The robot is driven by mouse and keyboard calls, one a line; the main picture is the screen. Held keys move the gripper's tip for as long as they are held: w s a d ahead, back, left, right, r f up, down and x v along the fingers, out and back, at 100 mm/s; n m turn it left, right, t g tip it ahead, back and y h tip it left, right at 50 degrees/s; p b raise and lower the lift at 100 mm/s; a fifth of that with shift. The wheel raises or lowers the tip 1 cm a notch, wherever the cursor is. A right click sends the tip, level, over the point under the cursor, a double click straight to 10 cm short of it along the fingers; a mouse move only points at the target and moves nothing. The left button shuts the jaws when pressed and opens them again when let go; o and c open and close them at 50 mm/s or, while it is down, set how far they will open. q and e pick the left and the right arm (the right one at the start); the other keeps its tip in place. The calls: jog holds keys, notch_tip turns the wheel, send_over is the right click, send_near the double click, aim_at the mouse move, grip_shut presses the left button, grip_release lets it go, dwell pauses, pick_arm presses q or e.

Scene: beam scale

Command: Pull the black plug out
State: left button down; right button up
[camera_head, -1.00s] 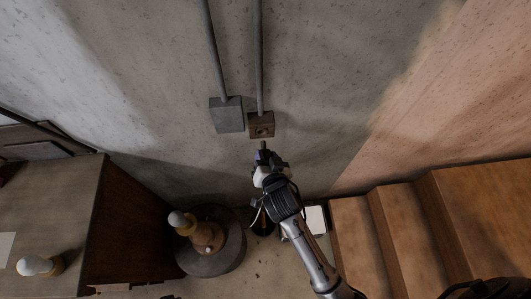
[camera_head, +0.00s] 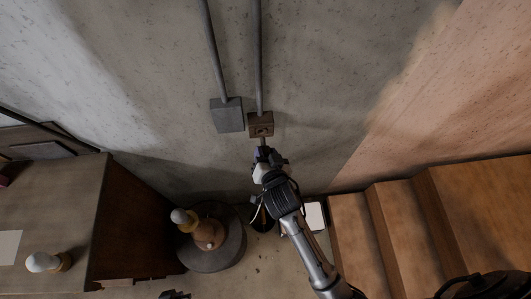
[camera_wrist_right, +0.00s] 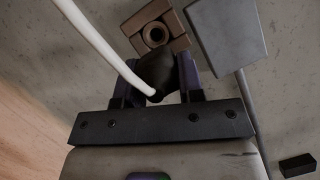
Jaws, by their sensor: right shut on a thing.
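The black plug (camera_wrist_right: 156,70) is between the fingers of my right gripper (camera_wrist_right: 158,82), which is shut on it. A white cable (camera_wrist_right: 98,42) runs from the plug to the upper left in the right wrist view. The brown socket box (camera_wrist_right: 160,28) is just beyond the plug, and its round hole shows uncovered. In the head view my right gripper (camera_head: 264,149) is just below the socket box (camera_head: 261,126) on the wall; the plug is too small to make out there. A dark tip at the bottom edge may be my left gripper (camera_head: 175,295); its jaws cannot be made out.
A grey box (camera_head: 227,115) is left of the socket, with pipes above both. A round stand with a bulb (camera_head: 212,240) is on the floor at lower left, beside a cabinet (camera_head: 70,220). Wooden steps (camera_head: 400,215) fill the lower right. The wall right of the socket is bare.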

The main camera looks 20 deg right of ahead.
jog(key=shift+r, duration=2.85)
